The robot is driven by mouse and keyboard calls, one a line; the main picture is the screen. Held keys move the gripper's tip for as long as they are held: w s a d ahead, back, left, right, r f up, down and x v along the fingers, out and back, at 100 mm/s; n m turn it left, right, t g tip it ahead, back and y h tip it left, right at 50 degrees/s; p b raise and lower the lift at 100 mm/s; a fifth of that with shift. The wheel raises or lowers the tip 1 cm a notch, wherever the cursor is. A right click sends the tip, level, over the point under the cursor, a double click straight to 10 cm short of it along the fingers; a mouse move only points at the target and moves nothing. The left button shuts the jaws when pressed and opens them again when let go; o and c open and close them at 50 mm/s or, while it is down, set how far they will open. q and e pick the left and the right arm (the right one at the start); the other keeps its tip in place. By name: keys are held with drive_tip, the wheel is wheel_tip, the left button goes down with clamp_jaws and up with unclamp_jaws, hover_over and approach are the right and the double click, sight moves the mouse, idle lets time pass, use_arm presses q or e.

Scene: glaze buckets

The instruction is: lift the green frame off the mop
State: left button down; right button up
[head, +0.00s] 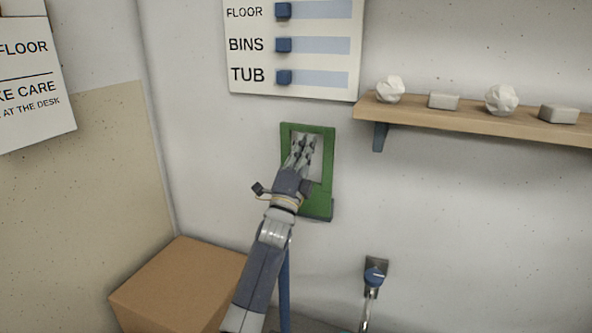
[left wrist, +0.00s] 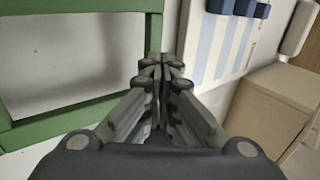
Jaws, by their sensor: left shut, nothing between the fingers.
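The green frame (head: 328,160) is upright against the wall, with a pale panel or wall showing through its opening. In the left wrist view the green frame (left wrist: 60,122) fills the left side. My left gripper (head: 303,142) is shut and empty. In the head view it covers part of the frame's opening and left bar; whether it touches is unclear. My right gripper is out of view.
A sign (head: 240,58) with blue knobs hangs above the frame. A wooden shelf (head: 450,115) with crumpled balls and blocks is at the right. A blue-knobbed wall fitting (head: 375,274) is lower right. A cardboard box (head: 180,285) stands lower left. Wall right of the frame is clear.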

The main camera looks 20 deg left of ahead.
use_arm(q)
drive_tip(key=v, duration=0.9)
drive_tip(key=shift+r, duration=0.25)
drive_tip(key=shift+a, duration=0.1)
